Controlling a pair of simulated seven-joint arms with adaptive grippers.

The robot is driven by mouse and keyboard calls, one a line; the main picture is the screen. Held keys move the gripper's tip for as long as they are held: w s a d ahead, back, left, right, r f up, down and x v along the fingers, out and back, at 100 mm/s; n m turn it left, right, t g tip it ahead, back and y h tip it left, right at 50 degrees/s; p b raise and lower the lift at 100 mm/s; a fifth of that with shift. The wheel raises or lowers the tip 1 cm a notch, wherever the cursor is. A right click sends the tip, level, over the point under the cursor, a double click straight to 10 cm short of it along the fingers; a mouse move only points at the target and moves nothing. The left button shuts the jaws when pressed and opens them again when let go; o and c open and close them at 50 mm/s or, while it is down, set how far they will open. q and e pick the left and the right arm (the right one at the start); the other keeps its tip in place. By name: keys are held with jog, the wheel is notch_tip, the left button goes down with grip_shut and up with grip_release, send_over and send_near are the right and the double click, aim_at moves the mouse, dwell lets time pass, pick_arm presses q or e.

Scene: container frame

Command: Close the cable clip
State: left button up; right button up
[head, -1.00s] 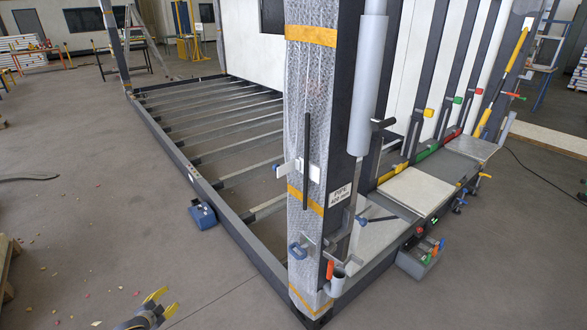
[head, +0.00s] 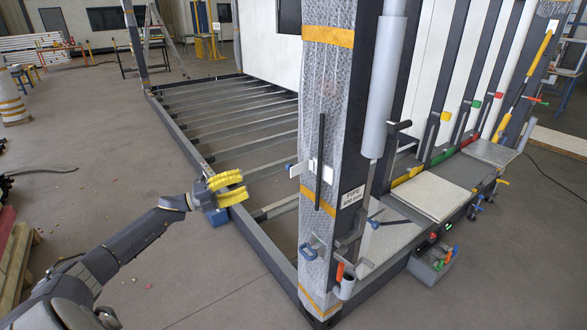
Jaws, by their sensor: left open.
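A white cable clip (head: 318,168) sits on the plastic-wrapped corner post, beside a black upright cable (head: 320,150). My left gripper (head: 243,186) has yellow fingers, open and empty. It is left of the post in the picture, apart from the clip, and shows in front of the frame's long side beam. My right gripper is out of view.
The wrapped post (head: 325,100) carries a PIPE label (head: 351,197), with clamps and a grey cup (head: 347,288) lower down. The floor left of the frame is mostly clear. A tool bin (head: 433,262) is at right.

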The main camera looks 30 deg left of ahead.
aim_at(289, 168)
pick_arm(q)
jog(key=x, duration=1.7)
jog(key=shift+w, duration=0.1)
grip_shut()
